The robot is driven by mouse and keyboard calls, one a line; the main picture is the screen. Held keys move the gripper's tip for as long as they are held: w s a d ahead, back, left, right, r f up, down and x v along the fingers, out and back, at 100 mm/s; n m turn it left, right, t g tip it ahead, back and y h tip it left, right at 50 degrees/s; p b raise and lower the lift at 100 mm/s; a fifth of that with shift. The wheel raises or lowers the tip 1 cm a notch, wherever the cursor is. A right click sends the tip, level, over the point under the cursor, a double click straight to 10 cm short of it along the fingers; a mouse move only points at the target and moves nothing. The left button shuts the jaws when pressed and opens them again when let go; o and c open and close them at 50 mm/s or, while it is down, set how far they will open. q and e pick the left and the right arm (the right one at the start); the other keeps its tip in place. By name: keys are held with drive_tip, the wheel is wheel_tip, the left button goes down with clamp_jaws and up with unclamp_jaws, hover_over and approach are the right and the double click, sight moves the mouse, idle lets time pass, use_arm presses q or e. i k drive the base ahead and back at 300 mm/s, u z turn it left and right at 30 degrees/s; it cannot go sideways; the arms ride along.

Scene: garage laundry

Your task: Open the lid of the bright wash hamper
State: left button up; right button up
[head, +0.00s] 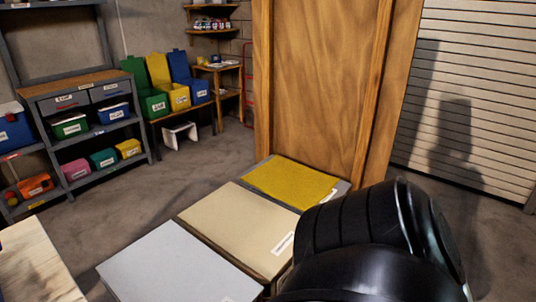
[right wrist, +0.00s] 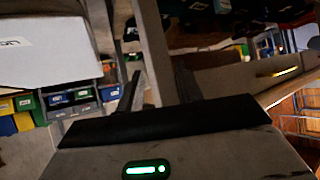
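Three hampers stand in a row in the head view, with flat lids that look shut: a pale grey lid (head: 180,268) nearest, a beige lid (head: 235,222) in the middle, and a yellow lid (head: 290,182) farthest, by the wooden panel. Their white labels are too small to read, so I cannot tell which is the bright wash one. My black right arm covers the right side of the row. My right gripper (right wrist: 158,88) shows in the right wrist view, fingers apart and nothing seen between them. My left gripper is in neither view.
A tall wooden panel (head: 318,80) stands behind the yellow lid. A grey shelf (head: 88,108) with colored bins is at the left. A pale wooden top (head: 38,262) is at the lower left. A white labelled surface (right wrist: 45,50) fills the wrist view's upper left. Floor between is clear.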

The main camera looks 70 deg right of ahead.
sight(257, 231)
drive_tip(key=u, duration=0.15)
drive_tip(key=k, duration=1.4)
drive_tip(key=z, duration=1.35)
drive_tip(key=i, duration=1)
